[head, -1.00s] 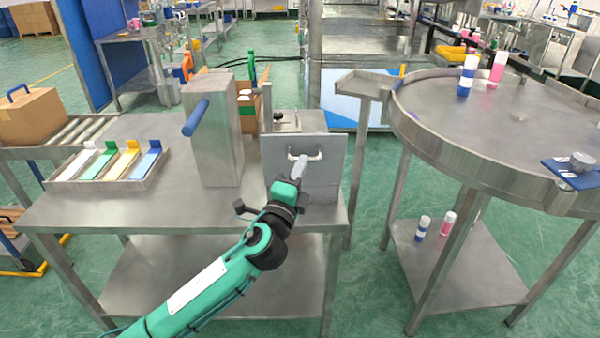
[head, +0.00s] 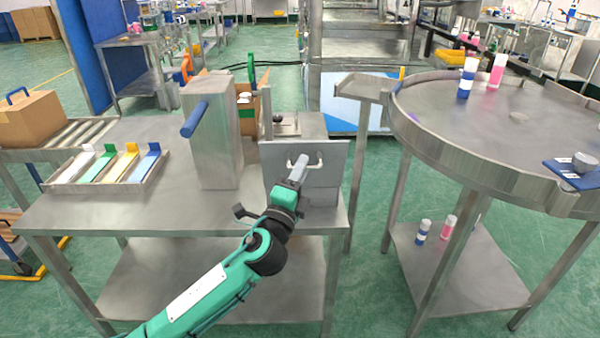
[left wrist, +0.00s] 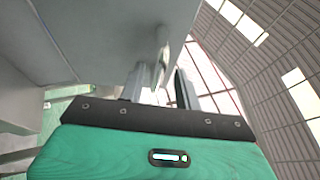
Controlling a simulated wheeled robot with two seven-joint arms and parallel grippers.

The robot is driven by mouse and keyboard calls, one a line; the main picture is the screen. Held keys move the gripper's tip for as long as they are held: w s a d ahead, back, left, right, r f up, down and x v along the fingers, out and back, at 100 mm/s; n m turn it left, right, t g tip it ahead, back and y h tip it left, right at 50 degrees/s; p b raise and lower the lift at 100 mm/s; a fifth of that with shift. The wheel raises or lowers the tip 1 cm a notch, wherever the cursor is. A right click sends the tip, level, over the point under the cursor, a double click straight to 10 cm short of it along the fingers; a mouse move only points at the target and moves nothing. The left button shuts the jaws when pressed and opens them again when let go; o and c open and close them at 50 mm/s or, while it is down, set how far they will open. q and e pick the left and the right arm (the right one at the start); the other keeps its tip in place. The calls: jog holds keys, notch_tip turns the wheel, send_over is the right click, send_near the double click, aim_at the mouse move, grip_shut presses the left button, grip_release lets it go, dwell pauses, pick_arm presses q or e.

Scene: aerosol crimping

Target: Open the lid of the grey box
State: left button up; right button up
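The grey box (head: 325,192) stands at the right end of the steel table. Its flat grey lid panel (head: 275,163) faces me and leans out a little at its top edge. A pale bar handle (head: 314,164) is fixed on the panel; the handle also shows in the left wrist view (left wrist: 162,45). My left gripper (head: 300,165) is at the handle. In the left wrist view the two fingers (left wrist: 160,82) stand apart with the handle between them; whether they touch it I cannot tell. My right gripper is not in view.
A tall steel housing with a blue bar (head: 215,145) stands left of the box. A tray of coloured pieces (head: 105,185) lies at the table's left. A round steel table (head: 455,125) with bottles stands to the right, across a gap.

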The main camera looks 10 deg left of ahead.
pick_arm(q)
jog(key=shift+s, duration=0.1)
